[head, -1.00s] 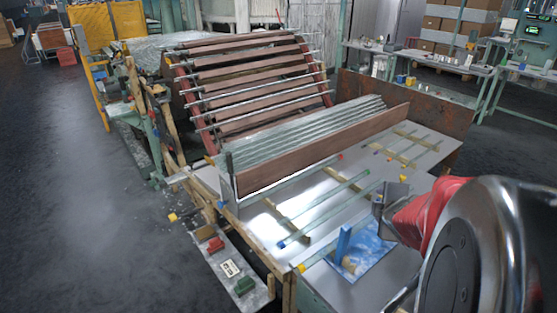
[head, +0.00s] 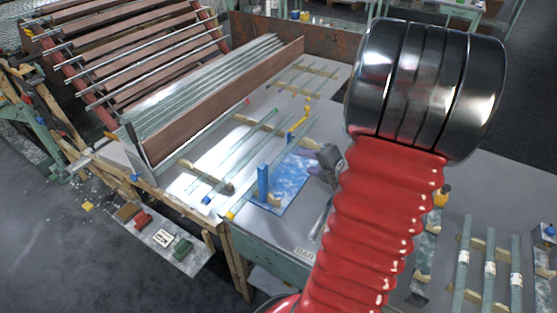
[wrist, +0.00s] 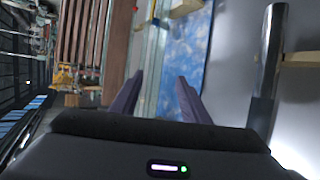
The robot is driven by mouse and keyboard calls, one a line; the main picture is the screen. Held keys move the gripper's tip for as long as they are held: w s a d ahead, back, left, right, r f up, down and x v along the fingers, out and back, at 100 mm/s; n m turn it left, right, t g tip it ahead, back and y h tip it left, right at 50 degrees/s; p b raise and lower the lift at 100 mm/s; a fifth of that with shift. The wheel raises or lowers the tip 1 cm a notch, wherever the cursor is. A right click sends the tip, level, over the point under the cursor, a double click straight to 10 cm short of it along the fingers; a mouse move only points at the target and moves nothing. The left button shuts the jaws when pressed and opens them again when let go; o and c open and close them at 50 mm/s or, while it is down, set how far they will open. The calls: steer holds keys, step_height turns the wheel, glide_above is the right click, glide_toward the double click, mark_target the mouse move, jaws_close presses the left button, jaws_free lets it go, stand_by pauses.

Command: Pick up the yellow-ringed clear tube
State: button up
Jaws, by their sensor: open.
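A clear tube (head: 284,156) with a yellow band at its near end (head: 230,214) lies slantwise on the metal table, beside a blue upright block. My gripper (head: 318,156) is small and partly hidden by my red-sleeved arm in the head view, to the right of the tube. In the wrist view my gripper (wrist: 160,76) is open, with two dark fingers apart and nothing gripped. Clear tubing (wrist: 153,55) runs lengthwise ahead of and between the fingertips. A small yellow spot shows on it near the top; I cannot tell how far below the fingers it lies.
A blue block (head: 263,182) stands on a blue patterned mat (head: 297,180). Another tube with a blue end (head: 207,199) lies to the left. A brown board (head: 215,105) backs the table. More labelled tubes (head: 489,265) lie at the right.

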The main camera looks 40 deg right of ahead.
glide_toward(285, 157)
steer(key=shift+x, duration=1.6)
steer(key=shift+w, duration=0.15)
steer(key=shift+x, duration=2.45)
steer(key=shift+c, duration=0.3)
jaws_close()
